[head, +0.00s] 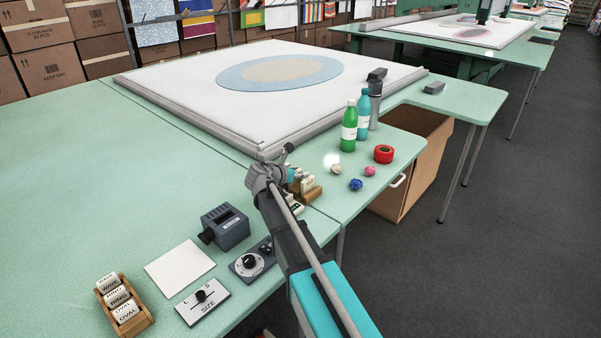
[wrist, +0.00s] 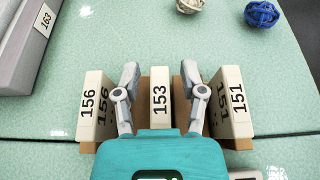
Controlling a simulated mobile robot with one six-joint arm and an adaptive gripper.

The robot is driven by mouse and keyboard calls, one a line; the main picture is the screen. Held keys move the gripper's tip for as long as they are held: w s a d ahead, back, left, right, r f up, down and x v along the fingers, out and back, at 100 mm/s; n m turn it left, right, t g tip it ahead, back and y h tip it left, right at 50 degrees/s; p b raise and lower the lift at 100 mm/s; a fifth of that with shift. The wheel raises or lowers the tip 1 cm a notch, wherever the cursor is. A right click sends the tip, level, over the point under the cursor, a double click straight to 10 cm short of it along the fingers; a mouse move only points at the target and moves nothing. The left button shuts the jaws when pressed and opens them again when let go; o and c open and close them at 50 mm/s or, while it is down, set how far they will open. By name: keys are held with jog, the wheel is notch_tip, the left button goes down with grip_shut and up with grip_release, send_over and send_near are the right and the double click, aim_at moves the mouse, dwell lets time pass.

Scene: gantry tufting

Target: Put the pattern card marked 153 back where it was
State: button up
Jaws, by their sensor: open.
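The pattern card marked 153 (wrist: 160,98) stands upright in the wrist view, in the middle of a brown wooden rack (wrist: 88,147). Card 156 (wrist: 92,105) stands to its left and card 151 (wrist: 232,103) to its right, each with a space between. My gripper (wrist: 160,76) is open, one finger on each side of card 153, with visible gaps to it. The lower part of card 153 is hidden by my gripper body. In the head view the rack (head: 312,194) is partly hidden behind my arm.
A grey frame edge labelled 163 (wrist: 42,22) lies at the upper left of the wrist view. Yarn balls, one blue (head: 355,184), lie beyond the rack. A green bottle (head: 349,127) stands farther back. Another card rack (head: 146,318) stands at the front left.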

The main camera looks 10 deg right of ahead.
jog(key=p+v, duration=0.4)
jog(key=v, duration=0.8)
dwell(0.5)
